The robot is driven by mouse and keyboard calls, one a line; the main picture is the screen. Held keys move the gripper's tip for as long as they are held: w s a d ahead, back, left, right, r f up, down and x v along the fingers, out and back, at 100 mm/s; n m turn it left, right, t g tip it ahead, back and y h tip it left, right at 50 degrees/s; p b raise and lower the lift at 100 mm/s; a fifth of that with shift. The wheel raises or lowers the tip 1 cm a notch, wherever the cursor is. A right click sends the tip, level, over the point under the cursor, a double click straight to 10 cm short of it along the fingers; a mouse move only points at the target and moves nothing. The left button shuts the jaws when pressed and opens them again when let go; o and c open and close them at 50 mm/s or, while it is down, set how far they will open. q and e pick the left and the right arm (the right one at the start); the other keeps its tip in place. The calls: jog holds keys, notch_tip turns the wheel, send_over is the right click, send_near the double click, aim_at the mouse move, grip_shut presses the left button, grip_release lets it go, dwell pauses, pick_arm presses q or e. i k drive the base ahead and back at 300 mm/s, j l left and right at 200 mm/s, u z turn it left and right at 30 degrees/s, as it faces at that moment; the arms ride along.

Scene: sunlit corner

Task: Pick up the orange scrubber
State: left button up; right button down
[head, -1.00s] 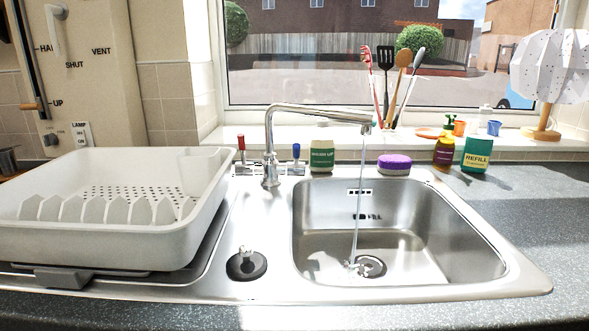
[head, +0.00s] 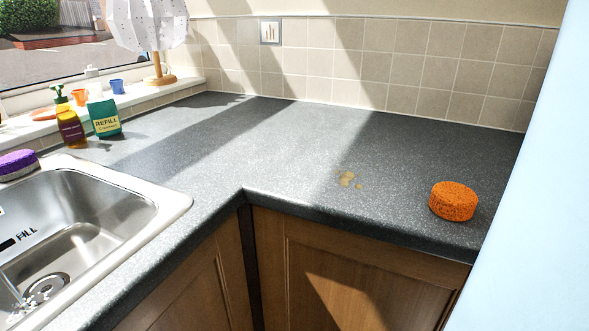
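The orange scrubber (head: 453,201) is a short, round, speckled block. It sits on the dark speckled worktop (head: 290,150) at the right of the head view, close to the front edge. Nothing covers it. Neither of my grippers shows in the head view.
A pale blue upright surface (head: 540,220) stands just right of the scrubber. Yellowish spots (head: 347,179) mark the worktop left of it. The steel sink (head: 90,230), a purple-topped sponge (head: 18,164), a soap bottle (head: 70,124) and a green refill pack (head: 104,117) are at the left.

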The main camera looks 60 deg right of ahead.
aim_at(452, 201)
jog(key=z, duration=2.25)
